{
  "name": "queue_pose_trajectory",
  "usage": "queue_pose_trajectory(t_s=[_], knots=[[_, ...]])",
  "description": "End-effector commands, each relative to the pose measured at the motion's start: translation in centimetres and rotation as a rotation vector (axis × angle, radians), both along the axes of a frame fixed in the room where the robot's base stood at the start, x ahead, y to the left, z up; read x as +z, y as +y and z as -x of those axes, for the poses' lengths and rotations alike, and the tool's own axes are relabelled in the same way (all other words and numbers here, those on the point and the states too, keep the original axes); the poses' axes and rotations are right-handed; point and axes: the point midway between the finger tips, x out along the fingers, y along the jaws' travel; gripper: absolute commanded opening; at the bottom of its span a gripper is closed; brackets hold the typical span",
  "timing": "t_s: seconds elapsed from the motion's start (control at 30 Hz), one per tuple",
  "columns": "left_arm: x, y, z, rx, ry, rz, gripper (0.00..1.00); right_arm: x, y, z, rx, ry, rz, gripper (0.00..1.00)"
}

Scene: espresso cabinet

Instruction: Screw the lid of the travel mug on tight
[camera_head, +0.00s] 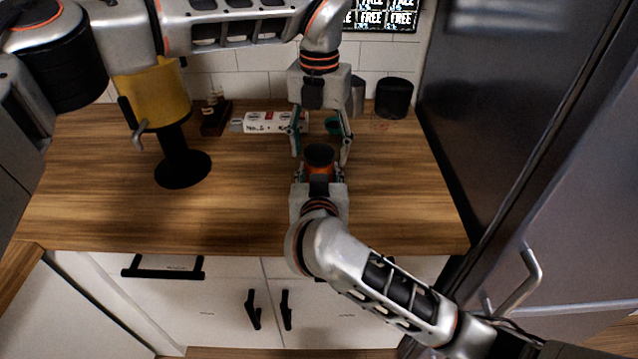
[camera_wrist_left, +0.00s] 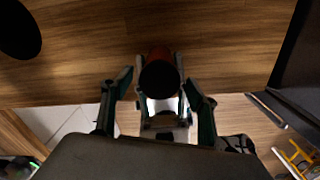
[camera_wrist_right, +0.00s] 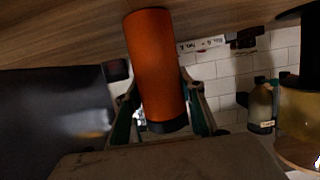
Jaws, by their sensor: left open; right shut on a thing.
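The travel mug (camera_head: 319,168) is an orange cylinder with a black lid (camera_head: 319,152) on its top end. It stands upright over the front middle of the counter. My right gripper (camera_head: 319,175) comes from the front and is shut on the mug's body. In the right wrist view the mug (camera_wrist_right: 155,60) shows large between the fingers, its black lid (camera_wrist_right: 168,126) at the lower end. My left gripper (camera_head: 321,150) hangs from above, open, its fingers apart on both sides of the lid. In the left wrist view the lid (camera_wrist_left: 158,79) lies between the spread fingers, not touched. How tightly it sits cannot be told.
A yellow container on a black stand (camera_head: 182,170) is at the left. A dark fridge (camera_head: 500,110) bounds the right. The counter's front is clear.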

Motion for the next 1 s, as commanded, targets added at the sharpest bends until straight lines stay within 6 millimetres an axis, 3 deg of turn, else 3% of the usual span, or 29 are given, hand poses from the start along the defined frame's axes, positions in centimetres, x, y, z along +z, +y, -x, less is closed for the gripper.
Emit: queue_pose_trajectory(t_s=[0.3, 0.7, 0.87, 1.0], knots=[[3.7, 0.0, 0.0, 0.001, -0.001, -0.001, 0.59, -0.1, 0.0, 0.0, 0.000, 0.003, 0.000, 0.00], [4.0, 0.0, 0.0, 0.023, 0.000, 0.000, 0.56, -0.1, 0.0, 0.0, 0.000, 0.002, 0.000, 0.00], [4.6, -0.2, 0.1, 0.185, -0.001, -0.002, 0.56, -0.1, 0.0, 0.0, 0.000, 0.002, 0.000, 0.00], [5.4, -0.3, 0.1, 0.439, -0.002, -0.004, 0.56, -0.1, 0.0, 0.0, 0.000, 0.002, 0.000, 0.00]])
